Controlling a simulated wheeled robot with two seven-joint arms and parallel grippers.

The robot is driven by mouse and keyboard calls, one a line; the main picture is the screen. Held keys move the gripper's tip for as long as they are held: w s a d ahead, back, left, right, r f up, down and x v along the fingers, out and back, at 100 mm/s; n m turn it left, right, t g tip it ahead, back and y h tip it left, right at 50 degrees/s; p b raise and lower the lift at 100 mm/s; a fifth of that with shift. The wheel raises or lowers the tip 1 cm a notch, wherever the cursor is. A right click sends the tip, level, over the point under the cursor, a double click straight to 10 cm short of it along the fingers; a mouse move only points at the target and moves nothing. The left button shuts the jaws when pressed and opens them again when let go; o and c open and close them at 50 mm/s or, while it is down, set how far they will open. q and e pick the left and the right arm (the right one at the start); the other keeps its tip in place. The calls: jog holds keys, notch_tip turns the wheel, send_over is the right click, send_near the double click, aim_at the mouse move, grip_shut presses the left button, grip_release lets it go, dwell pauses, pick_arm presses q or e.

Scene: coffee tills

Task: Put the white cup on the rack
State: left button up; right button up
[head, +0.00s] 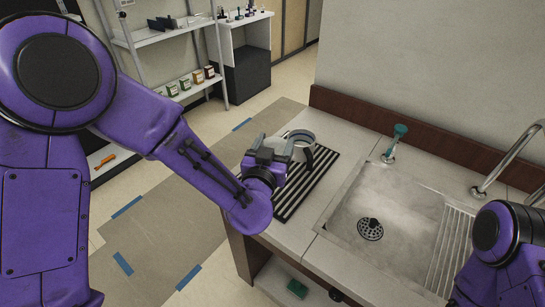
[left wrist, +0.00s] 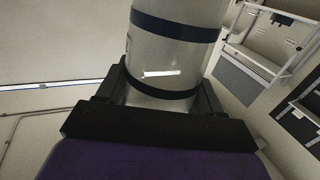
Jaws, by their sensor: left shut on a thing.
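A whitish cup (head: 302,135) is in my left gripper (head: 282,149) in the head view. In the left wrist view the cup (left wrist: 170,50) is a pale cylinder with dark bands, and both black fingers of the gripper (left wrist: 160,93) are shut around it. The rack (head: 299,194) is a set of black parallel bars on the counter left of the sink. The cup appears over the rack's far part; I cannot tell whether it touches the bars. My gripper hides part of the rack. My right gripper is out of view.
A steel sink (head: 340,205) is right of the rack, with a faucet (head: 508,160) and a teal-topped fixture (head: 397,138) behind it. A dark red-brown backsplash (head: 440,150) lines the wall. My right arm is at the lower right.

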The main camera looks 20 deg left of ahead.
pick_arm(q)
jog(key=w+f, duration=0.1)
jog(key=f, duration=0.2)
jog(key=w+a+f, duration=0.1)
jog(key=f, duration=0.1)
jog(key=w+a+f, duration=0.1)
jog(key=f, duration=0.2)
jog(key=shift+w+a+f+p, duration=0.15)
jog(key=shift+w+f+p, duration=0.2)
jog(key=shift+w, duration=0.05)
jog(key=shift+s, duration=0.1)
jog(key=shift+f+b, duration=0.2)
jog(key=shift+b, duration=0.1)
jog(key=o, duration=1)
